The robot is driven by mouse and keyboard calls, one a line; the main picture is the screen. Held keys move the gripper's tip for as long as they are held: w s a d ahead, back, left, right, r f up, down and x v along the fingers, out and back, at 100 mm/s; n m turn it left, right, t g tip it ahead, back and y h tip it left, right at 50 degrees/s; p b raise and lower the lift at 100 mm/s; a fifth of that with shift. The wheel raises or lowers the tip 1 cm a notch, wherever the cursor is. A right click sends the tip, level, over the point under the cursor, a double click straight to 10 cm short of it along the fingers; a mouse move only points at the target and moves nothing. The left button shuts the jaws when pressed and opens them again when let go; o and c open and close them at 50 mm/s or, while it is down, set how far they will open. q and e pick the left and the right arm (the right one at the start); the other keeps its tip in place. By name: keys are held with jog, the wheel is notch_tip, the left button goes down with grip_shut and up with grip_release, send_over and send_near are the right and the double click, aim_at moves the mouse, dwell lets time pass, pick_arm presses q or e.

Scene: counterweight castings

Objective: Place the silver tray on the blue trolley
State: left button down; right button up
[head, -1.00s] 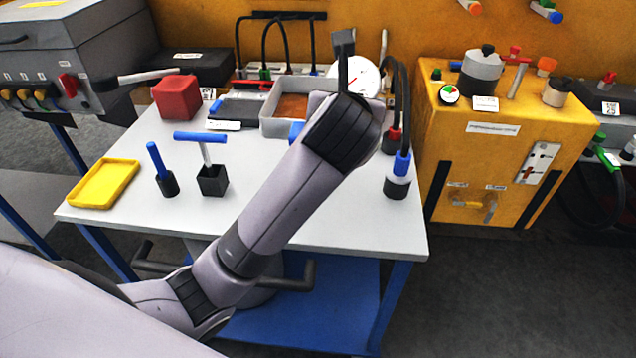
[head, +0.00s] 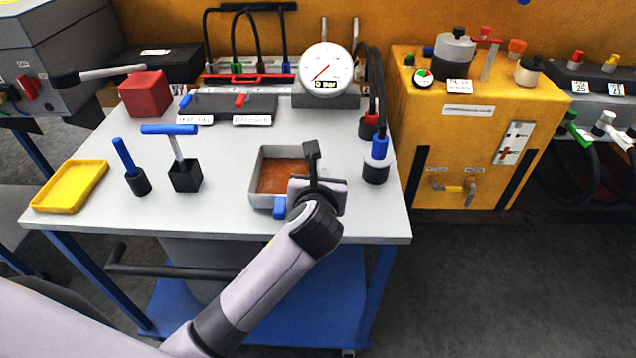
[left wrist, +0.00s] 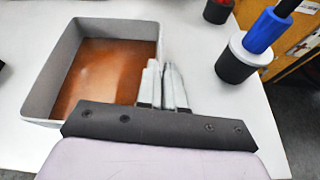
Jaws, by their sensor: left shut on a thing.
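The silver tray (head: 256,192) is a grey, open box with a brown surface inside, near the front right of the white tabletop. It also shows in the left wrist view (left wrist: 45,93). My left gripper (head: 312,165) is shut on the tray's right wall. Its fingers (left wrist: 163,85) show at that wall in the left wrist view. I cannot tell whether the tray touches the tabletop. A table (head: 220,222) with blue legs and a blue lower shelf stands under it, with a dark bar handle at its front. No separate blue trolley shows. My right gripper is not in view.
A yellow tray (head: 70,187), a blue-handled tool in a black block (head: 186,176) and a blue pen-like tool in a cup (head: 138,181) stand left. A blue-and-black connector (head: 376,165) stands close right. A gauge (head: 326,70) stands behind. Dark floor lies open front right.

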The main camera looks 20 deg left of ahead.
pick_arm(q)
jog(key=shift+f, duration=0.5)
jog(key=c, duration=1.3)
grip_release()
jog(key=shift+f, duration=0.1)
jog(key=shift+o, duration=0.2)
